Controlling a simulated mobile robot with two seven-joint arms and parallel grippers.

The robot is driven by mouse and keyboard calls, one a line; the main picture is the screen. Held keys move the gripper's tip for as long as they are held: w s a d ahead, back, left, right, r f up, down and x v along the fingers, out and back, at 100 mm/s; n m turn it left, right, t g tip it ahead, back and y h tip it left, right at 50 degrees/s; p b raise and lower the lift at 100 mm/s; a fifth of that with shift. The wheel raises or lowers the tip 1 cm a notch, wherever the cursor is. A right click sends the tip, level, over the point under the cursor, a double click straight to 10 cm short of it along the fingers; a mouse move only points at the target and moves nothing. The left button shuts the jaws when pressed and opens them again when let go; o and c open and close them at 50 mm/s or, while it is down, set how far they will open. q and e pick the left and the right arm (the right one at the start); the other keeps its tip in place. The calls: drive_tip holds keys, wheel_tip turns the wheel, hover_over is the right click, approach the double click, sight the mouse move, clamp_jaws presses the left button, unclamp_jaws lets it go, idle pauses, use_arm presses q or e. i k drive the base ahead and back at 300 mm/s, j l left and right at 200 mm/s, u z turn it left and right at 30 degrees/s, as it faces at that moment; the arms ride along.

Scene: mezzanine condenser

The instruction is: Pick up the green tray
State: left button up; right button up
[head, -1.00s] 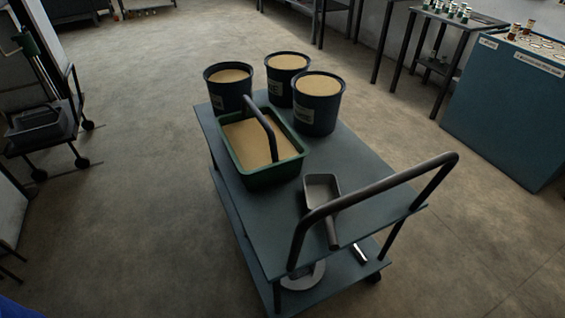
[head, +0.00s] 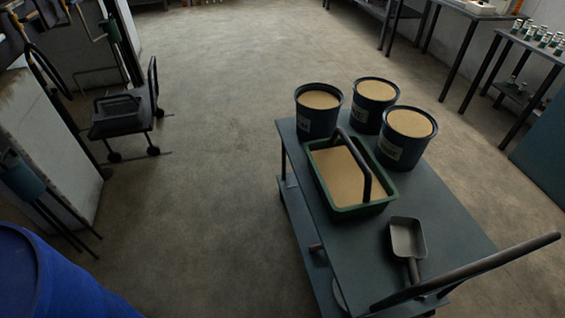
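The green tray (head: 361,210) stands on the top shelf of a dark cart (head: 445,215), right of the middle of the head view. It is filled with a tan, sand-like material. A black arched handle (head: 366,178) rises over it from end to end. Neither of my grippers shows in the head view, and nothing is seen touching the tray.
Three dark buckets of tan material (head: 320,122) stand behind the tray. A metal scoop (head: 407,240) lies in front of it, near the cart's push handle (head: 470,272). A blue drum (head: 45,280) is at lower left. The floor left of the cart is clear.

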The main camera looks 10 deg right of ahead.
sight(351, 185)
drive_tip(key=i+j, duration=0.55)
drive_tip(key=i, duration=0.15)
drive_tip(key=i+j, duration=0.5)
drive_tip(key=i, duration=0.15)
drive_tip(key=i+z, duration=0.2)
drive_tip(key=z, duration=0.2)
drive_tip(key=i+j+z, duration=0.15)
drive_tip(key=z, duration=0.3)
drive_tip(key=i+j+z, duration=0.15)
drive_tip(key=z, duration=0.25)
drive_tip(key=i+j+z, duration=0.2)
drive_tip(key=z, duration=0.2)
